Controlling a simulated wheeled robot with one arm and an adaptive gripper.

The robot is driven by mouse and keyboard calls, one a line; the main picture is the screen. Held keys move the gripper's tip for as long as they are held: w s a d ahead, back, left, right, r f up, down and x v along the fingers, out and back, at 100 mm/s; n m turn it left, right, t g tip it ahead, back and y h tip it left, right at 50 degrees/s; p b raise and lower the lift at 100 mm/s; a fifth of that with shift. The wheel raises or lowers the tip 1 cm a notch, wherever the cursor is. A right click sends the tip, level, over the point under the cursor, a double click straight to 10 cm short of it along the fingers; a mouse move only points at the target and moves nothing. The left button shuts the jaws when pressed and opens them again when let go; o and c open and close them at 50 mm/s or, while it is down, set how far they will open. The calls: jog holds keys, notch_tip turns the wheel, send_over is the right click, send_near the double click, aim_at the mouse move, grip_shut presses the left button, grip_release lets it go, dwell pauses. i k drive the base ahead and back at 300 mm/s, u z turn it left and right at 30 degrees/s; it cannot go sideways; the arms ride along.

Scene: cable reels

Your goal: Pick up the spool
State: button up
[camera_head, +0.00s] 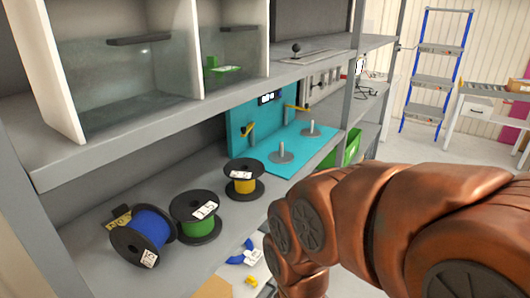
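Three spools with black flanges are on the grey middle shelf (95,262) in the head view. The blue spool (150,228) lies tilted on its side at the left, with a yellow-and-black tag behind it. The green spool (199,228) stands upright beside it, with a white label on top. The yellow spool (243,187) stands upright further right and back, also with a white label. My copper-coloured arm fills the lower right, to the right of the spools. My gripper is out of the picture, so its state is hidden.
A teal stand (302,143) with two upright pegs is behind the yellow spool. The upper shelf (150,135) overhangs the spools. Below are a blue cable coil (236,258) and a cardboard piece (214,288). A blue ladder (436,70) stands at the back right.

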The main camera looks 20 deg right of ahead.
aim_at(139, 243)
jog(key=z, duration=1.15)
jog(key=k, duration=1.35)
jog(key=u, duration=1.75)
